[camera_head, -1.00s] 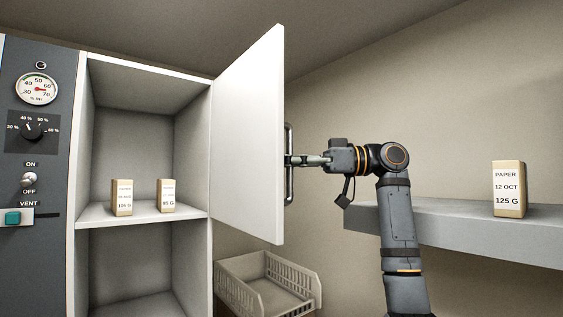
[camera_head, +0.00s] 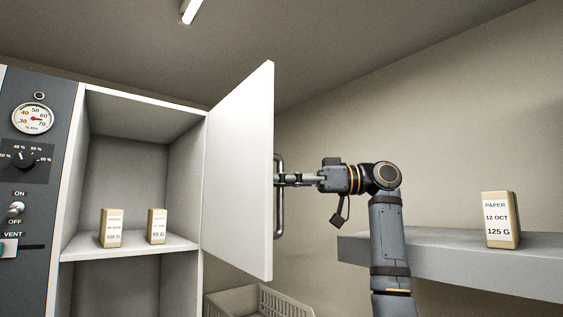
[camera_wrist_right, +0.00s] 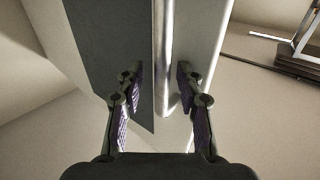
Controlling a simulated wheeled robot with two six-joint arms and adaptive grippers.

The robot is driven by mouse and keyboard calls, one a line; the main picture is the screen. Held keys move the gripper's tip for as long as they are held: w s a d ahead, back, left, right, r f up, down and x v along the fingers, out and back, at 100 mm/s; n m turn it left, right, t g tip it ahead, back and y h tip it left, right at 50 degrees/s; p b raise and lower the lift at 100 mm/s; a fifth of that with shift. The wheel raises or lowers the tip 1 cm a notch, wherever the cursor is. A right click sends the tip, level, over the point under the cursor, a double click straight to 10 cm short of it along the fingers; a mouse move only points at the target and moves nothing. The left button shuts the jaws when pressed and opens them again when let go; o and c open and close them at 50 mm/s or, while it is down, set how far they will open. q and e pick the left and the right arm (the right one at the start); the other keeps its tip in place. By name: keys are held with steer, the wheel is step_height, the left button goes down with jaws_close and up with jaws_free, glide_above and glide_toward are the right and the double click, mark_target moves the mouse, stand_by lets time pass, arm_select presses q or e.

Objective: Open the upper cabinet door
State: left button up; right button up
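The white upper cabinet door (camera_head: 238,165) stands swung wide open on its right-hand hinge side, leaving the upper cabinet (camera_head: 125,165) exposed. Its vertical metal bar handle (camera_head: 279,220) is on the door's far face, near the free edge. My right gripper (camera_head: 283,179) is at the handle, coming from the right. In the right wrist view, the handle bar (camera_wrist_right: 164,45) runs between the two fingers of the gripper (camera_wrist_right: 159,74), which are apart with visible gaps beside the bar. My left gripper is not in view.
Two small labelled packets (camera_head: 111,229) stand on the cabinet shelf (camera_head: 130,246). A control panel (camera_head: 27,170) is at the left. A grey wall shelf (camera_head: 430,248) with a paper packet (camera_head: 500,220) is at the right. A pale basket (camera_head: 262,301) is below the door.

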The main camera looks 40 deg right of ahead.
mark_target(281, 160)
steer(key=r, duration=0.5)
steer(key=shift+s+r, duration=0.2)
steer(key=shift+r, duration=0.05)
steer(key=shift+w+f+n+g+h, duration=0.1)
steer(key=shift+f+n+g+h, duration=0.2)
steer(key=shift+f+g, duration=0.55)
steer(key=shift+d+r+p, duration=0.1)
steer(key=shift+r+p, duration=0.35)
steer(key=shift+p, duration=0.15)
steer(key=shift+d, duration=0.25)
steer(key=w+d+p, duration=0.1)
steer(key=d+p, duration=0.8)
steer(key=d, duration=0.1)
steer(key=shift+w+d+f, duration=0.2)
steer(key=shift+d+f, duration=0.1)
steer(key=shift+d, duration=0.1)
